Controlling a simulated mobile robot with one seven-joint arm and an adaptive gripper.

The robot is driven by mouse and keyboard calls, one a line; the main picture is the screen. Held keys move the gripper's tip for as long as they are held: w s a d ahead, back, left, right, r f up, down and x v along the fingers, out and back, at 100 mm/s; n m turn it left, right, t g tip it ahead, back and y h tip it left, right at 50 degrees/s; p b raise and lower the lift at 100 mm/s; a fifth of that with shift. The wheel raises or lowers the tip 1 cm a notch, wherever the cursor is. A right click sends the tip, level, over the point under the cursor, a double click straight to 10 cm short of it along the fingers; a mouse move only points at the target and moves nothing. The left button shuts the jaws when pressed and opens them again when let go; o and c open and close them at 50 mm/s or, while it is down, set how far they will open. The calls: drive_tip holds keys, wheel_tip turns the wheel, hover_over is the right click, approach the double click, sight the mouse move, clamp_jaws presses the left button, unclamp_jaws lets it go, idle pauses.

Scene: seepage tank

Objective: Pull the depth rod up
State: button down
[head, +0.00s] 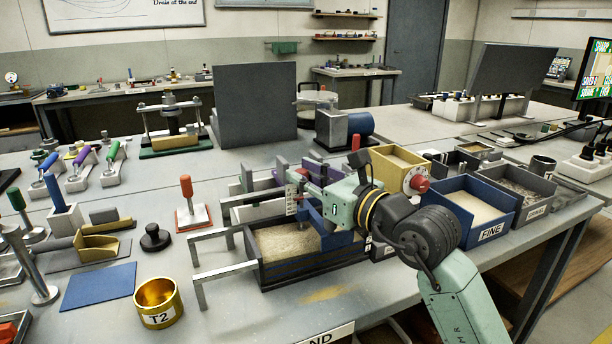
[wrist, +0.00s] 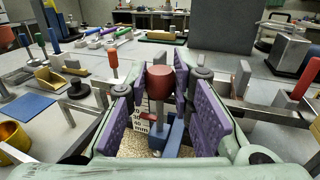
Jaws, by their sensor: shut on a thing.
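The depth rod's red knob (wrist: 160,83) stands upright between the purple finger pads of my gripper (wrist: 168,72) in the wrist view. My gripper is shut on it. A white millimetre scale (wrist: 139,117) stands just left of the rod, with a small red pointer (wrist: 147,117) across it. A blue bracket (wrist: 172,136) rises beside the rod over the sand. In the head view my gripper (head: 306,184) is above the sand-filled tank (head: 316,271), beside the scale (head: 292,196) and the blue bracket (head: 335,238). The rod's lower end is hidden.
A red-handled tool (head: 187,205) and a brass cup marked T2 (head: 158,303) stand left of the tank. Grey bars (head: 222,271) stick out from the tank's left side. A yellow box (head: 396,166) and a blue FINE bin (head: 470,207) stand to the right, near my arm.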

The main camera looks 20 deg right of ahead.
drive_tip(key=shift+r, duration=1.6)
drive_tip(key=c, duration=1.4)
unclamp_jaws()
drive_tip(key=v, duration=1.2)
